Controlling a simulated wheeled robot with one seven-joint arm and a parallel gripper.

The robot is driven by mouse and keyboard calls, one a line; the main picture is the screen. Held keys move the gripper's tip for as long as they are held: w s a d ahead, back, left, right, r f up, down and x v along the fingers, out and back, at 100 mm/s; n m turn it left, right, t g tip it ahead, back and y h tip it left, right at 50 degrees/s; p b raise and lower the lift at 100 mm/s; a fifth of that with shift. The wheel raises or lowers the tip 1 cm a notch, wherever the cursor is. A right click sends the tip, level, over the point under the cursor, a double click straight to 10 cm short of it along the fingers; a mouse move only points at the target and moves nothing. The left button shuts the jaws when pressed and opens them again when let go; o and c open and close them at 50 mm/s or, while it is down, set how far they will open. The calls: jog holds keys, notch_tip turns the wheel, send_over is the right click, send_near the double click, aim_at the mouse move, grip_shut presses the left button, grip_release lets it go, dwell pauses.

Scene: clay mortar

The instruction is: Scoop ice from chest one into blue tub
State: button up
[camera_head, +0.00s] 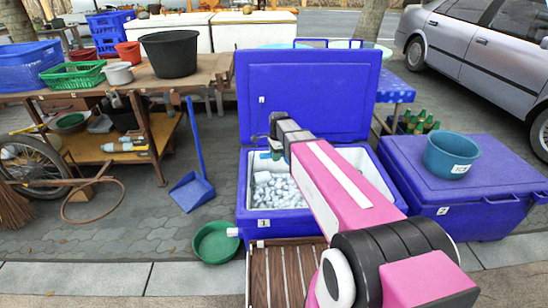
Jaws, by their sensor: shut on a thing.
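Chest one (250,228) is a blue cooler labelled 1, its lid (306,88) raised, with white ice (278,191) inside. The blue tub (452,160), labelled ICE, stands on the closed lid of chest two, to the right. My gripper (272,152) is over the back left part of the open chest, above the ice. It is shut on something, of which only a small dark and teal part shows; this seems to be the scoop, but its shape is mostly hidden. My pink arm hides the right part of the chest's opening.
Chest two (490,205) is closed, right of chest one. A green basin (214,243) sits on the ground at chest one's left front corner. A slatted wooden stand (270,280) is in front. A blue dustpan (192,190) and a crowded table (205,75) are left.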

jog(key=shift+a+f+m, duration=0.3)
jog(key=shift+f, duration=0.4)
jog(key=shift+d+f+y, duration=0.6)
jog(key=shift+f+y, duration=0.3)
jog(key=shift+f, duration=12.3)
jog(key=shift+w+d, duration=1.05)
jog(key=shift+d, duration=3.15)
jog(key=shift+h, duration=0.9)
jog(key=shift+s+a+r, duration=0.1)
jog(key=shift+a+r, duration=0.4)
jog(key=shift+r, duration=3.95)
jog(key=shift+s+a+r, duration=0.1)
jog(key=shift+a+r, duration=0.4)
jog(key=shift+r, duration=3.95)
jog(key=shift+s+a+r, duration=0.1)
jog(key=shift+a+r, duration=0.4)
jog(key=shift+r, duration=3.95)
